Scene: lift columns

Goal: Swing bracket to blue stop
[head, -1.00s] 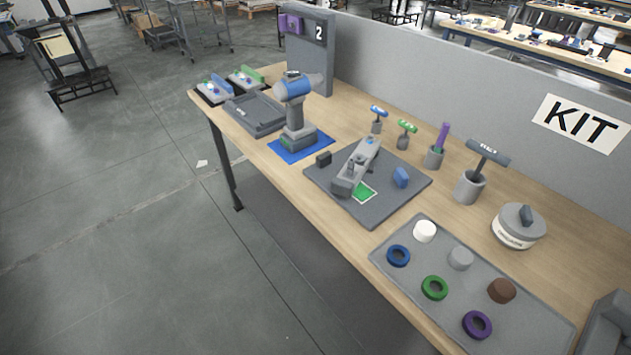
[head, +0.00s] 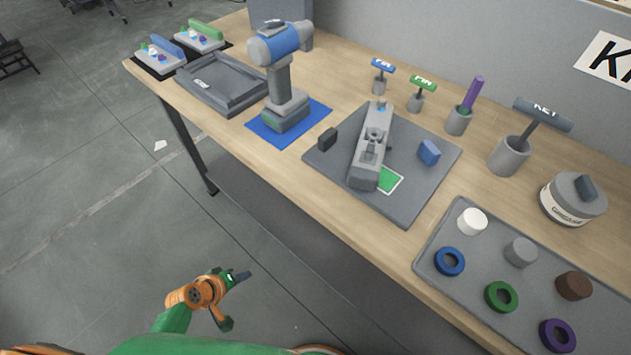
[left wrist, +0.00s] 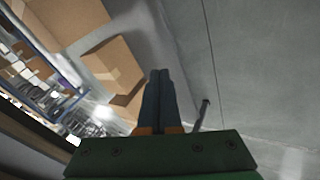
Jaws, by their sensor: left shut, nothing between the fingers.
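The grey bracket (head: 370,150) lies on a square grey base plate (head: 418,200), its long body running from the far side towards the near edge. The blue stop (head: 429,152) stands on the plate to the right of the bracket, with a clear gap between them. A dark block (head: 327,139) stands to its left, also apart. A green patch (head: 389,180) shows beside the bracket's near end. My left gripper (head: 243,277) is shut and empty, off the table's near edge, well away from the bracket. Its closed fingers (left wrist: 159,95) show in the left wrist view. My right gripper is not in view.
A drill-like tool (head: 281,75) stands on a blue mat (head: 258,133) left of the plate. Tool holders stand behind, including one with a KEY tool (head: 508,155). A tray (head: 440,235) with rings and caps lies right. Floor is clear before the table.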

